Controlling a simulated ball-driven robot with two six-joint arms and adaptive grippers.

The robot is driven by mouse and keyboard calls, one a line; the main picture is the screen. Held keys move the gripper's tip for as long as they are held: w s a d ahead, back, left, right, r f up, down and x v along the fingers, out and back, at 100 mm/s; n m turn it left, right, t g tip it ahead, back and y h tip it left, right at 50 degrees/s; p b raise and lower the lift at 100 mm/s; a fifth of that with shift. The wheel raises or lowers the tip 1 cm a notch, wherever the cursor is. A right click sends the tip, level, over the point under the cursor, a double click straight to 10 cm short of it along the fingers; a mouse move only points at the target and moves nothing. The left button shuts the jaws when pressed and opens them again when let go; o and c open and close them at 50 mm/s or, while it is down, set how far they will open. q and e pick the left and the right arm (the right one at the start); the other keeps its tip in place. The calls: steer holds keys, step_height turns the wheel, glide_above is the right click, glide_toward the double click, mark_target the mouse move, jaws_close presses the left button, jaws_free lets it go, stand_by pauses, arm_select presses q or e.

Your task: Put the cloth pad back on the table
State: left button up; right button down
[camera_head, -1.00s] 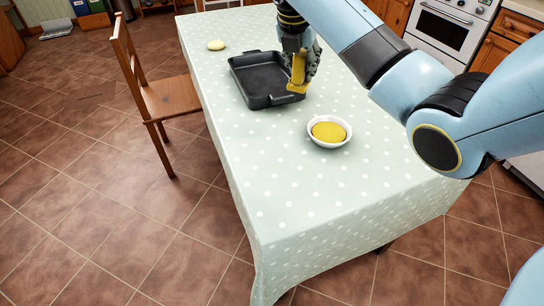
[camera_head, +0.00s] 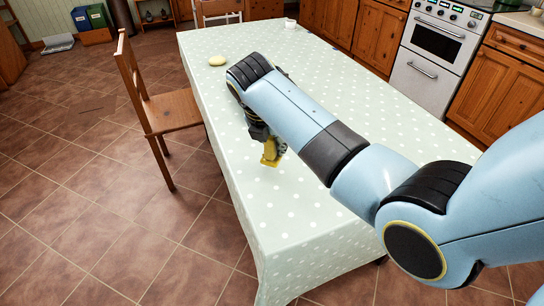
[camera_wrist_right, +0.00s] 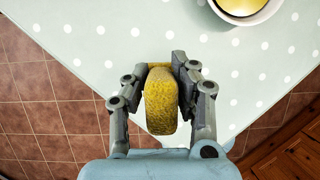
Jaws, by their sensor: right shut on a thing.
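My right gripper (camera_head: 268,148) is shut on the yellow cloth pad (camera_head: 271,158), which shows low over the left part of the table in the head view. In the right wrist view my gripper (camera_wrist_right: 164,72) has one finger on each side of the pad (camera_wrist_right: 160,105). The pad's rough yellow face is in full view there. I cannot tell whether the pad touches the table. The table (camera_head: 275,205) has a pale green cloth with white dots. My left gripper is not in view.
A white bowl with yellow contents (camera_wrist_right: 240,12) stands on the table in the wrist view; my arm hides it in the head view. A pale yellow oval thing (camera_head: 217,60) lies at the far left. A wooden chair (camera_head: 165,112) stands left of the table. The near table end looks clear.

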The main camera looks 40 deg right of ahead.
mark_target(272, 155)
steer(key=shift+w+a+f, duration=0.15)
steer(key=shift+f, duration=0.05)
step_height(272, 155, down, 4)
steer(key=shift+r+b, duration=0.1)
steer(key=shift+b, duration=0.25)
steer(key=c, duration=1.1)
jaws_free()
steer(key=p+v, duration=0.2)
steer(key=v, duration=1)
steer(key=shift+a, duration=0.1)
